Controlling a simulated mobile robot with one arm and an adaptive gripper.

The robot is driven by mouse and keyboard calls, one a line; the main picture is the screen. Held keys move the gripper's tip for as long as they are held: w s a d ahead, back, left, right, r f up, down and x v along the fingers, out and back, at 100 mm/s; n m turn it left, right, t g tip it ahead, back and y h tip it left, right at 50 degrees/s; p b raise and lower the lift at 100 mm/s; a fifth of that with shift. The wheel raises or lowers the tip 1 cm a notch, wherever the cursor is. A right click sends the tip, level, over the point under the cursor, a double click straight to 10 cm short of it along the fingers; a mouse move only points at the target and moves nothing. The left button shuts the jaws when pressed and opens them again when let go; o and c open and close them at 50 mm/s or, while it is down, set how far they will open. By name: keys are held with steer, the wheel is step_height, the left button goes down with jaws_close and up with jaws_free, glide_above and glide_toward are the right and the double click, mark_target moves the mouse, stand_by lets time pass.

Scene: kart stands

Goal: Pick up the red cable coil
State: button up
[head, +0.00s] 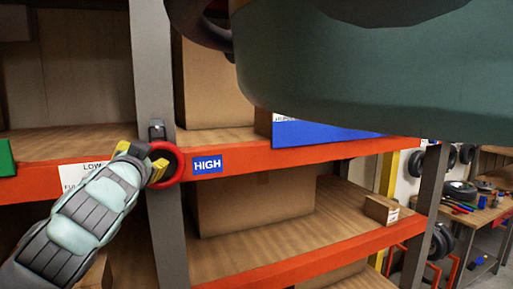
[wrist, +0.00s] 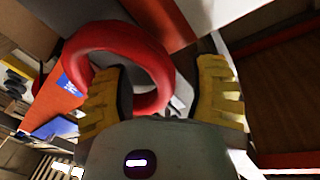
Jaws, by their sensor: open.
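The red cable coil (head: 179,161) is a thick ring hanging at a dark hook (head: 157,130) on the grey shelf post. In the wrist view the coil (wrist: 118,34) is large and close. My gripper (head: 150,163) is at the coil's left side in the head view, with its yellow fingers spread. In the wrist view my gripper (wrist: 163,72) has the coil's right side between its fingers. The left finger overlaps the ring's opening and lower left part. I cannot tell whether the fingers touch the coil.
The grey post (head: 167,225) stands right behind the coil. Orange shelf beams (head: 245,156) run beside it, with a blue HIGH label (head: 207,164). Cardboard boxes (head: 255,205) sit on the shelves. A large dark green shape (head: 370,80) blocks the upper right. A workbench (head: 480,215) stands at far right.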

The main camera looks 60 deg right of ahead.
steer(key=shift+w+d, duration=0.2)
steer(key=shift+o, duration=0.5)
steer(key=shift+a, duration=0.1)
jaws_close()
